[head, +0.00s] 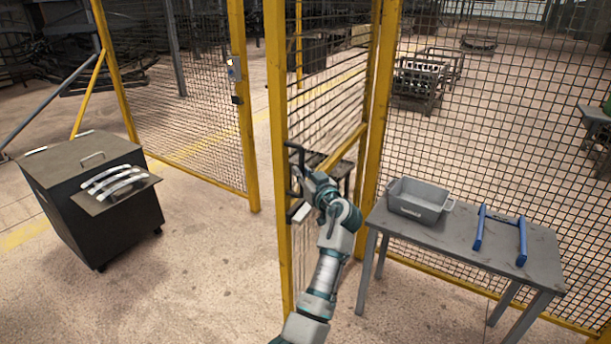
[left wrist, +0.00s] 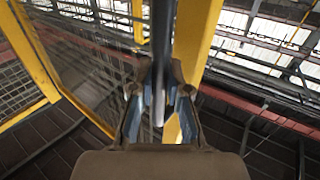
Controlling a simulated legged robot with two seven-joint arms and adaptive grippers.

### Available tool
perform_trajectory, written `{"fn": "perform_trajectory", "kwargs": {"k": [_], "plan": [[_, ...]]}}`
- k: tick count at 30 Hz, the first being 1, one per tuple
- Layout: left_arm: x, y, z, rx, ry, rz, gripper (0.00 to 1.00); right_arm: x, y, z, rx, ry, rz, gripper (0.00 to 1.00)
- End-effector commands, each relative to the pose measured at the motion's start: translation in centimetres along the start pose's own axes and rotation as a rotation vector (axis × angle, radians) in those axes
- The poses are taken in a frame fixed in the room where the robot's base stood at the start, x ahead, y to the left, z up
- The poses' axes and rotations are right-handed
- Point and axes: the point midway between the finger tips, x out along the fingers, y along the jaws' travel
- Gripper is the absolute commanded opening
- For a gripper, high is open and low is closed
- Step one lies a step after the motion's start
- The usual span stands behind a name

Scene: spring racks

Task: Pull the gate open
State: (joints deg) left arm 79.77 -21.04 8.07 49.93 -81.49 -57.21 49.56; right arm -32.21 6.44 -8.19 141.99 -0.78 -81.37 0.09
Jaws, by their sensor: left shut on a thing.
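The gate is a yellow-framed mesh panel (head: 277,110) in the middle of the head view. It stands at an angle to the fence, with a gap between its free edge and the yellow post (head: 246,130) on the left. A dark handle (head: 295,150) is on its free-edge side. My left gripper (head: 303,178) is at this handle. In the left wrist view my left gripper (left wrist: 160,98) is shut on the dark handle bar (left wrist: 162,35), with the yellow frame (left wrist: 195,40) close behind. The fingertips are partly hidden in the head view. My right gripper is not in view.
A grey table (head: 480,245) with a grey bin (head: 418,200) and a blue-handled tool (head: 480,228) stands right of the gate. The floor between cabinet and gate is clear.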

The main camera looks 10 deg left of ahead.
Motion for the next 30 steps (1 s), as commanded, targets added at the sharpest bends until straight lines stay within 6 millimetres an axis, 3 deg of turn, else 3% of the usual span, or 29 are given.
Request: {"fn": "perform_trajectory", "kwargs": {"k": [6, 7, 8, 25, 30], "plan": [[-0.5, 0.8, 0.0, 0.003, 0.003, 0.013, 0.0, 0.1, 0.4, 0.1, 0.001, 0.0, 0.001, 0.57], [-0.5, 0.8, 0.0, 0.004, 0.003, 0.013, 0.23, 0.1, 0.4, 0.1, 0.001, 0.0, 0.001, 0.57], [-0.6, 0.9, 0.0, 0.004, 0.003, 0.013, 0.27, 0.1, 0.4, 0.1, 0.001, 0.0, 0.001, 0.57], [-0.3, 0.1, 0.1, 0.0, -0.001, 0.005, 0.27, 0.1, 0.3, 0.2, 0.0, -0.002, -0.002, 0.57], [-1.6, 0.3, 0.1, 0.002, 0.002, 0.004, 0.27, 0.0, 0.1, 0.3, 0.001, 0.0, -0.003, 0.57]]}}
